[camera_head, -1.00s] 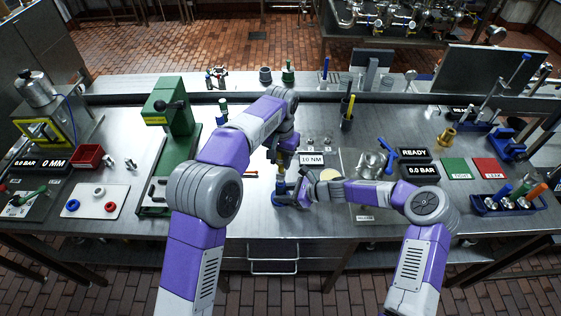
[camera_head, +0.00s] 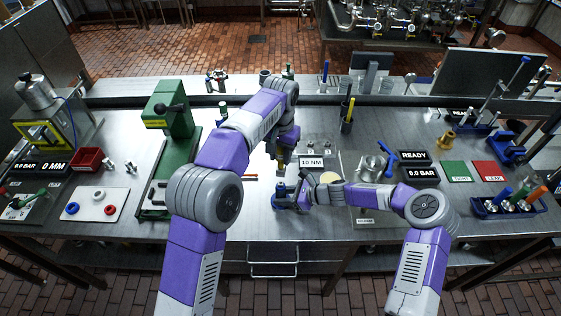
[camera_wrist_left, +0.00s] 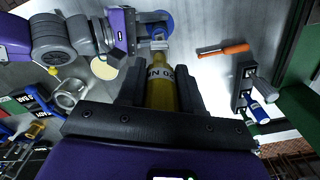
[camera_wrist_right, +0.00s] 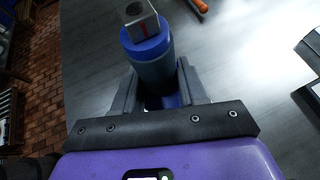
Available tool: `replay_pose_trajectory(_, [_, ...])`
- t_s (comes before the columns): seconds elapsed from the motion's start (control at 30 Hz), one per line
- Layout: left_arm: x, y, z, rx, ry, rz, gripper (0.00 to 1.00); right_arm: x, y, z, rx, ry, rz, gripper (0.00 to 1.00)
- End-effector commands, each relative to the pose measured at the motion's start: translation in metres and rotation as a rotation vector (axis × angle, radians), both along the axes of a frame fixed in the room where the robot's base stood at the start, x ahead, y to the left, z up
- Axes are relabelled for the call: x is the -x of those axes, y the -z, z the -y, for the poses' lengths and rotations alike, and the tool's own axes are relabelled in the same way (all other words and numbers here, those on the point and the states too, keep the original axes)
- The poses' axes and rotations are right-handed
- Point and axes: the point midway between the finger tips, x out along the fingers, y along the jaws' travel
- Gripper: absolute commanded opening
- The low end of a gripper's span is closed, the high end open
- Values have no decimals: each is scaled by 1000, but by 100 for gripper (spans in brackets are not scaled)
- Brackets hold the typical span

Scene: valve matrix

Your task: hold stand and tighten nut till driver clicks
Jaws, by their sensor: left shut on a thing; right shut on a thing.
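The blue stand (camera_head: 282,200) is at the front middle of the bench. In the right wrist view, a grey block with a round hole and red mark (camera_wrist_right: 140,18) sits on its blue top (camera_wrist_right: 147,45). My right gripper (camera_head: 304,194) is shut on the stand's body from the right. My left gripper (camera_head: 284,152) is shut on the yellow driver (camera_wrist_left: 161,95), above the stand. In the left wrist view, the driver's far end lies in line with the grey block; I cannot tell whether they touch. I cannot make out the nut itself.
A 10 NM sign (camera_head: 311,162) stands just behind the stand. An orange-handled tool (camera_wrist_left: 223,49) lies nearby. The green press (camera_head: 172,130) stands to the left. READY (camera_head: 414,156) and 0.0 BAR displays, green and red pads (camera_head: 491,173) are at right.

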Motion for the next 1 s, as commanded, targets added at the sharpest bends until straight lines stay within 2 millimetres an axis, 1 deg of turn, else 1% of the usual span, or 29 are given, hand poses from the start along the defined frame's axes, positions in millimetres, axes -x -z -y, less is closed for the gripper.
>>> replay_pose_trajectory(0.03, [0, 0, 0, 0, 0, 1, 0, 0, 0, 0, 0, 0, 0, 24])
replay_pose_trajectory(0.07, [0, 0, 0, 0, 0, 1, 0, 0, 0, 0, 0, 0, 0, 43])
replay_pose_trajectory(0.1, [0, 0, 0, 0, 0, 1, 0, 0, 0, 0, 0, 0, 0, 49])
replay_pose_trajectory(0.23, [0, 0, 0, 0, 0, 1, 0, 0, 0, 0, 0, 0, 0, 69])
replay_pose_trajectory(0.27, [0, 0, 0, 0, 0, 1, 0, 0, 0, 0, 0, 0, 0, 71])
replay_pose_trajectory(0.53, [0, 0, 0, 0, 0, 1, 0, 0, -1, 1, 0, 0, 0, 71])
replay_pose_trajectory(0.67, [0, 0, 0, 0, 0, 1, 0, 2, -5, 9, 0, 1, 0, 71])
replay_pose_trajectory(0.77, [0, 0, 0, 0, 0, 1, 0, 6, -13, 24, 3, 3, 2, 71])
replay_pose_trajectory(1.0, [0, 0, 0, 0, 0, 1, 0, 20, -38, 68, 3, 4, 2, 71])
